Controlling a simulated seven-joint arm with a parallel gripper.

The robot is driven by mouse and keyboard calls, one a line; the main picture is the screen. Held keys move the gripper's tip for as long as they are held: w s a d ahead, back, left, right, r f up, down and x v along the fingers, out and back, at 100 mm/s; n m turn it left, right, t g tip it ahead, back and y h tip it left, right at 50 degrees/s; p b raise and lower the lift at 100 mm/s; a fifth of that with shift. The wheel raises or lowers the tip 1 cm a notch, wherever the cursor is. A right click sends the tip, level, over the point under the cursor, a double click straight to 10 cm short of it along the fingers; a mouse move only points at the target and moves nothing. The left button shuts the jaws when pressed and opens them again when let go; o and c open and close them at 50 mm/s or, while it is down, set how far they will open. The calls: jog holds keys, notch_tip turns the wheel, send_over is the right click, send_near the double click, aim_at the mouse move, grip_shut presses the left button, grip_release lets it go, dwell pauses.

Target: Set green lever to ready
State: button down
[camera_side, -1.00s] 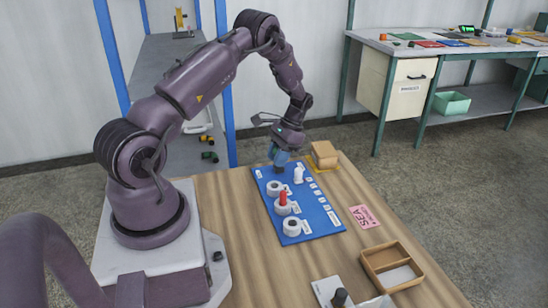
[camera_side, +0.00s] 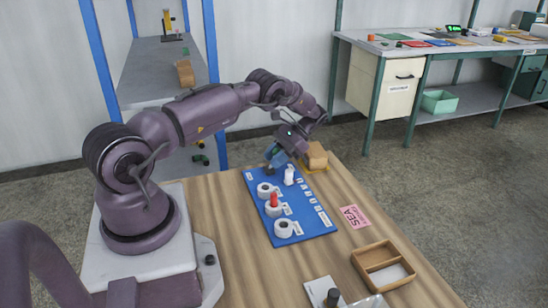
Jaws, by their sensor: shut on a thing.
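A blue board (camera_side: 313,222) lies on the wooden table, with several round white mounts and small white labels on it. A red lever (camera_side: 274,199) stands upright on the middle mount (camera_side: 271,209). A white upright piece (camera_side: 289,176) stands near the board's far end. My gripper (camera_side: 275,160) is at the far end of the board, tilted, with its tips low over the surface. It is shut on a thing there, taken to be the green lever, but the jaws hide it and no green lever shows. I cannot read the lever's position or the label text.
A tan block (camera_side: 316,156) sits close to the right of my gripper, at the table's far corner. A pink card (camera_side: 355,217) and a wooden tray (camera_side: 357,258) lie to the board's right. A dark knob (camera_side: 332,298) is at the front. Table left of the board is clear.

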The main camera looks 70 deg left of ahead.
jog(key=c, duration=1)
grip_release()
jog(key=shift+o, duration=0.2)
jog(key=shift+w, duration=0.1)
jog(key=shift+v, duration=1.25)
notch_tip(320, 180, up, 7)
jog(key=shift+r, duration=0.15)
jog(key=shift+w, duration=0.1)
